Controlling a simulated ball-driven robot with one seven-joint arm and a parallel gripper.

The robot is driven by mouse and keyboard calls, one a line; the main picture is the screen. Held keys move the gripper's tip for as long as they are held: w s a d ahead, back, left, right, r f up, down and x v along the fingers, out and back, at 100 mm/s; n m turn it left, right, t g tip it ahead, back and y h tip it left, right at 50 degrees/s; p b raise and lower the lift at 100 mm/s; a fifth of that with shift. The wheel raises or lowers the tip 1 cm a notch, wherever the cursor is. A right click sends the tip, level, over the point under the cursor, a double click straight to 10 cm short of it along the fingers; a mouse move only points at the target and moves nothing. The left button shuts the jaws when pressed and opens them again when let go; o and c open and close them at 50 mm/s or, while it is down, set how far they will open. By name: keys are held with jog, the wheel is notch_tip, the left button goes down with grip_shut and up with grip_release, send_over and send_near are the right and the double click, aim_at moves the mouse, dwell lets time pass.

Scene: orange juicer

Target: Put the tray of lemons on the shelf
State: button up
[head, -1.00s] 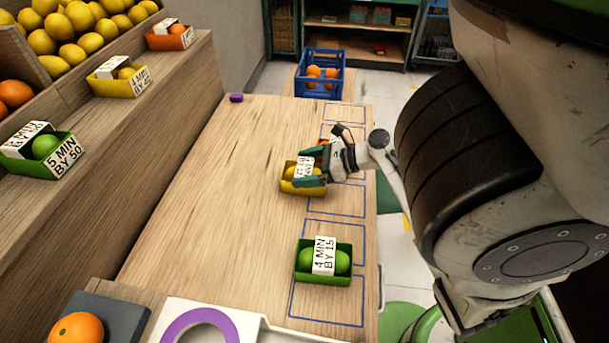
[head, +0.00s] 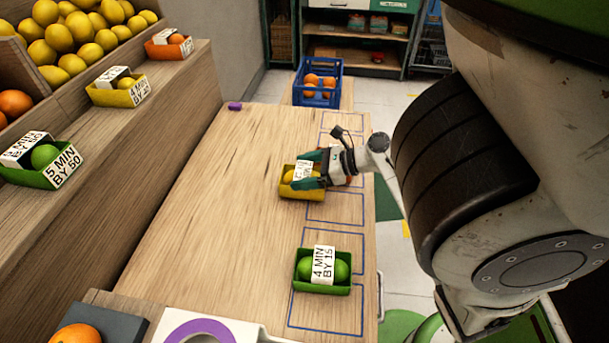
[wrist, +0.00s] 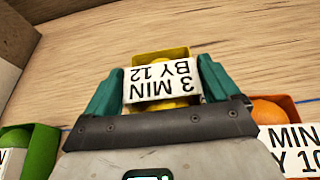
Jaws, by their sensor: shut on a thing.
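The yellow tray of lemons (head: 292,191) is on the wooden table, with a white paper label around it. In the wrist view the tray (wrist: 163,56) sits between the teal fingers, its label reading "3 MIN BY 12". My gripper (head: 312,172) is shut on this tray, reaching in from the right; its fingers also show in the wrist view (wrist: 160,85). I cannot tell whether the tray touches the tabletop. The stepped wooden shelf (head: 165,100) on the left carries a yellow tray (head: 118,90), a green tray (head: 40,160) and an orange tray (head: 168,46).
A green tray of limes (head: 323,273) stands nearer on the table. An orange tray (wrist: 270,112) sits right of my gripper in the wrist view. A blue crate of oranges (head: 317,92) stands beyond. The table's left half is clear, apart from a small purple object (head: 235,106).

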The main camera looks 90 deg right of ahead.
jog(key=s+r, duration=0.1)
jog(key=r, duration=0.1)
jog(key=s+r, duration=0.3)
jog(key=r, duration=0.2)
jog(key=shift+s+a+p, duration=0.2)
jog(key=shift+s+p, duration=0.1)
jog(key=shift+s, duration=0.05)
jog(key=v, duration=1)
jog(key=shift+r, duration=0.25)
